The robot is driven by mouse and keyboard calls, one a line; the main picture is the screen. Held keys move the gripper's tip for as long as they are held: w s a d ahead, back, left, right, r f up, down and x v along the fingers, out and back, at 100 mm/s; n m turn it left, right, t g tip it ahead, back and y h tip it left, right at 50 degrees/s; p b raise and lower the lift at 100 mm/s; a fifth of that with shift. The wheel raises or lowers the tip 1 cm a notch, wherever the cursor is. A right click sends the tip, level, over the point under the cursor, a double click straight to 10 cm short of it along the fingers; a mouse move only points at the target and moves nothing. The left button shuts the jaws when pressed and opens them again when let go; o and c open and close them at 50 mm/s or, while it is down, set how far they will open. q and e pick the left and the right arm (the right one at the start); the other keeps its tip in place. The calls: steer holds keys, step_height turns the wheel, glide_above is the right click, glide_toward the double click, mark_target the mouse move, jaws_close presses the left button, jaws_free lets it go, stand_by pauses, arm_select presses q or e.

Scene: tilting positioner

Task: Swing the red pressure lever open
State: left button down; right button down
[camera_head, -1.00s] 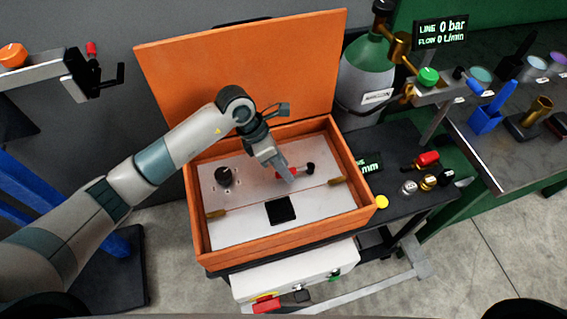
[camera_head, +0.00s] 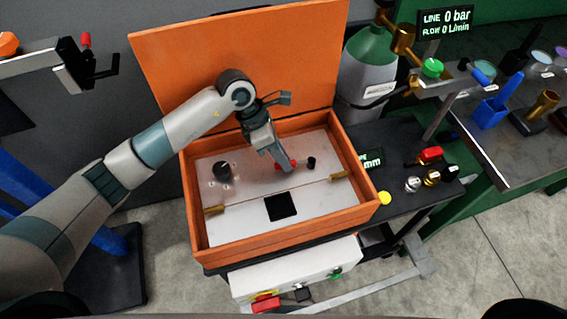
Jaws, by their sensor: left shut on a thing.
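The red pressure lever (camera_head: 279,167) sits on the pale metal panel inside the open orange box (camera_head: 292,240). Only short red parts of it show on either side of my fingers, and the middle is hidden. A small black knob (camera_head: 311,162) stands just right of the lever. My left gripper (camera_head: 286,166) reaches down into the box from the upper left and is shut on the red lever. My right gripper is not in view.
The raised orange lid (camera_head: 240,60) stands behind my left arm. A black dial (camera_head: 222,171), a black square (camera_head: 281,206) and brass hinges lie on the panel. A green-topped gas cylinder (camera_head: 368,75) and valves stand right of the box. A readout shows 0 bar.

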arm_select(q)
steer(key=b, duration=0.1)
steer(key=w+m+b, duration=0.1)
steer(key=shift+f+g+b, duration=0.2)
steer(key=shift+g+b, duration=0.1)
steer(key=shift+b, duration=0.1)
steer(key=shift+w+r+m+b, duration=0.1)
steer(key=shift+r+m+b, duration=0.05)
steer(key=shift+m+b, duration=0.2)
steer(key=shift+r, duration=0.1)
steer(key=c, duration=1.6)
jaws_free()
steer(key=shift+c, duration=0.2)
